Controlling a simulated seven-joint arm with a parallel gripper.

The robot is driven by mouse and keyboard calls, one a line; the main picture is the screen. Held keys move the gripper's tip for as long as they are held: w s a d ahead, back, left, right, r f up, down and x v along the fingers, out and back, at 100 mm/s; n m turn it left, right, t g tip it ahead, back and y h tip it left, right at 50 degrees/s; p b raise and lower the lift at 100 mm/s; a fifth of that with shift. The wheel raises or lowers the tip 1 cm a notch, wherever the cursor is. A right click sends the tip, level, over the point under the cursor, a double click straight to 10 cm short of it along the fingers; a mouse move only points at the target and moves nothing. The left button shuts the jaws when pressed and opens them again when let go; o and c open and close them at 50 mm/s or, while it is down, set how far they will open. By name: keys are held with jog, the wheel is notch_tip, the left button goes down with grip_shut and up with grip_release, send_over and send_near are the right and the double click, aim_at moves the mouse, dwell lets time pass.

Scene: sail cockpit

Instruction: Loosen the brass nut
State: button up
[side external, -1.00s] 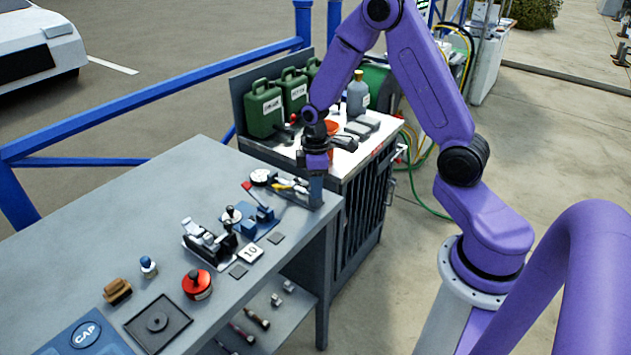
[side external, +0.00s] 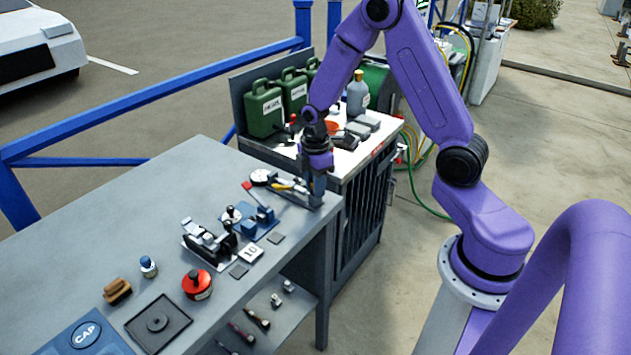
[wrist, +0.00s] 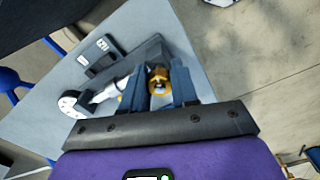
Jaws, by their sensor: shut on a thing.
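The brass nut (wrist: 158,79) shows in the wrist view as a gold-coloured piece with a pale centre, between my two dark fingers. My gripper (wrist: 160,88) is shut on it, with one finger on each side. In the side view my gripper (side external: 316,190) points down at the far right corner of the grey bench (side external: 150,215), and the nut is hidden behind the fingers there. A silver fitting with a round white dial (wrist: 72,103) lies left of the nut; the dial also shows in the side view (side external: 262,177).
A red flag-like piece (side external: 249,187), a blue fixture (side external: 262,218) and a black-and-silver device (side external: 208,240) stand near my gripper. A red round container (side external: 197,284) is nearer the front. Green cans (side external: 264,108) stand on the cabinet behind.

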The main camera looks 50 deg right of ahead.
jog(key=n, duration=0.4)
jog(key=shift+s, duration=0.1)
jog(key=o, duration=0.6)
jog(key=shift+r, duration=0.1)
jog(key=shift+r, duration=3.4)
